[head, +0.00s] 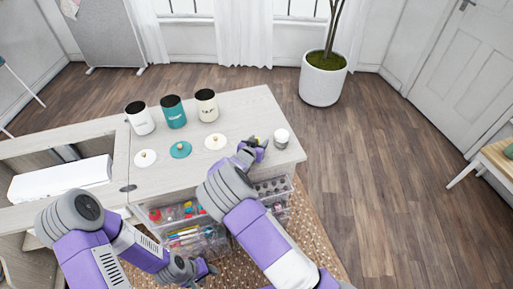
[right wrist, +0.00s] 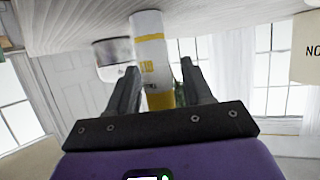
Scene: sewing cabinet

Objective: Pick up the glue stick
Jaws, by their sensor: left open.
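The glue stick (right wrist: 149,42) is white with yellow bands. In the right wrist view, where the table is at the top, it stands on the tabletop. My right gripper (right wrist: 160,75) is open with its fingers on either side of the stick; a gap shows beside the right-hand finger. In the head view my right gripper (head: 257,147) is over the right part of the table and hides most of the stick; only a little yellow shows. My left gripper (head: 204,272) is open and empty, low beside the clear drawers.
On the table (head: 251,107) stand three canisters (head: 174,112), with their lids (head: 180,150) in front. A small white cup (head: 282,137) is close to the right of my right gripper. Clear drawers (head: 201,244) with craft supplies are below the table's front edge.

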